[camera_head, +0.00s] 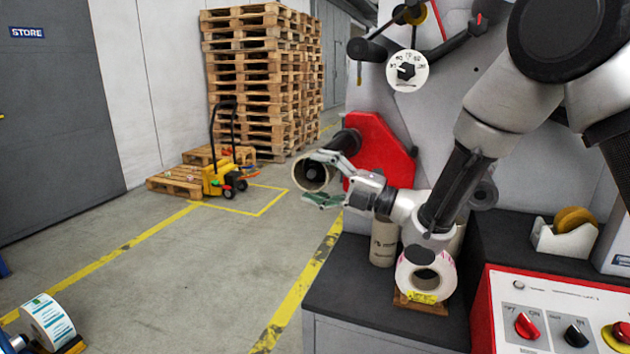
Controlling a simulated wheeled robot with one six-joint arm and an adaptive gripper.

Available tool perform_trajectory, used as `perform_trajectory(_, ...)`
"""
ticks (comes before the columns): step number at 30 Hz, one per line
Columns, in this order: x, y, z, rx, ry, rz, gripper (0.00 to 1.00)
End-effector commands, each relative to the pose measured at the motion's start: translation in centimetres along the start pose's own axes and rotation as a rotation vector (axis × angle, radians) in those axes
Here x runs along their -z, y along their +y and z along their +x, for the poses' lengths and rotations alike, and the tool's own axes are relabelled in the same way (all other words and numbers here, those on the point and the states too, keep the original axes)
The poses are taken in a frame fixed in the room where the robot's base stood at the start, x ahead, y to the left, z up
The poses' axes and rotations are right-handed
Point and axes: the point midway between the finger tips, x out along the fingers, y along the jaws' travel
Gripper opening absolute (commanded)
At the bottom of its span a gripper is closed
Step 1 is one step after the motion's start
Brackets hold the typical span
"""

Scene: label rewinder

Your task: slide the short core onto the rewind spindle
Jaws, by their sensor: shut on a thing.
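The short core (300,174) is a tan cardboard tube with its open end facing me, left of the red plate. My gripper (322,180) reaches in from the right and is shut on the core, one finger above and one low beside it. The rewind spindle (346,141) is a black shaft in front of the red plate (378,150), directly behind the core's upper right. A dark round shape shows inside the core's mouth. The core overlaps the spindle in this view; how far along the shaft it sits is hard to tell.
A tan upright core (383,243) and a white label roll (408,268) on a wooden stand occupy the dark bench below my arm. A tape dispenser (562,238) and a red-framed control panel (530,308) are at right.

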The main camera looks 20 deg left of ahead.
Motion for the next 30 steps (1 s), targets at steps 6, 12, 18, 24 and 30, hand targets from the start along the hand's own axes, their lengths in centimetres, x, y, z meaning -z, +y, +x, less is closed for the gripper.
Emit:
perform_trajectory(6,-1.5,0.0,-0.1,0.000,-0.001,-0.001,0.52)
perform_trajectory(12,-2.8,0.0,0.0,-0.001,-0.001,-0.001,0.52)
perform_trajectory(18,-4.2,0.0,0.0,0.000,-0.001,-0.001,0.52)
perform_trajectory(24,-5.5,0.0,0.0,0.000,-0.001,-0.001,0.52)
perform_trajectory(30,-6.8,0.0,0.0,0.000,-0.001,0.000,0.52)
